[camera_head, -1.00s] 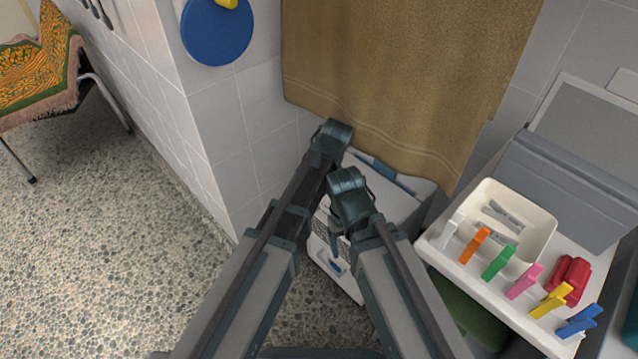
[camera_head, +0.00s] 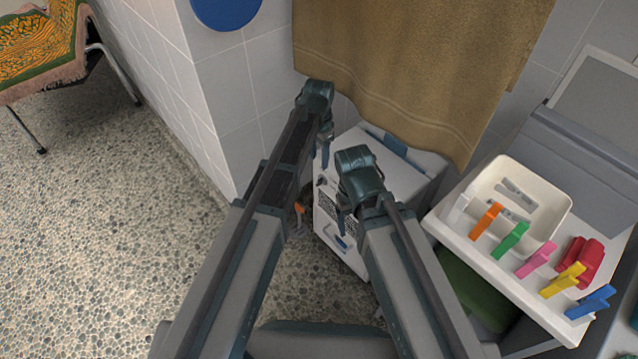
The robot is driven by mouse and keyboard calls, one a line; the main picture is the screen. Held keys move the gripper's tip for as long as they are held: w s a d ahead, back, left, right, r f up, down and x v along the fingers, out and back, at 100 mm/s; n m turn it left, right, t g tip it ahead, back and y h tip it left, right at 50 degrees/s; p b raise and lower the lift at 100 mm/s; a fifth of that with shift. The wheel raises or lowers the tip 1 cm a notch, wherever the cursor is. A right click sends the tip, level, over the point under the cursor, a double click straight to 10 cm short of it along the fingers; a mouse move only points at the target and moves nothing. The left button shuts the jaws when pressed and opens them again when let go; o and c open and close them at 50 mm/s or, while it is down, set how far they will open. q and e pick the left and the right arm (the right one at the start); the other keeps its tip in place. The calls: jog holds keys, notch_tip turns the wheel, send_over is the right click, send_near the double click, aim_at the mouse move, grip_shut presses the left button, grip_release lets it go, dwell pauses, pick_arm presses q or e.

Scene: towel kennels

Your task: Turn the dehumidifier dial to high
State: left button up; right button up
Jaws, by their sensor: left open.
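The dehumidifier (camera_head: 407,180) is a white box on the floor under the hanging brown towel. Its front bears a dark patterned panel and a blue mark low down. I cannot make out the dial; my arms cover part of the front. My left gripper (camera_head: 324,155) points down at the box's upper left front edge, open, with nothing visible in it. My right gripper (camera_head: 341,221) hangs in front of the patterned front, its fingers small and partly hidden. I cannot tell whether either gripper touches the box.
A tiled wall corner (camera_head: 215,110) stands close left of my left arm. On the right, a white counter (camera_head: 470,252) holds a cream tray (camera_head: 559,207) and several coloured clips. A small orange thing (camera_head: 299,208) shows beside my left arm. Open pebbled floor lies left.

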aim_at(319, 180)
pick_arm(q)
notch_tip(319, 180, down, 11)
jog(key=b, duration=1)
grip_shut()
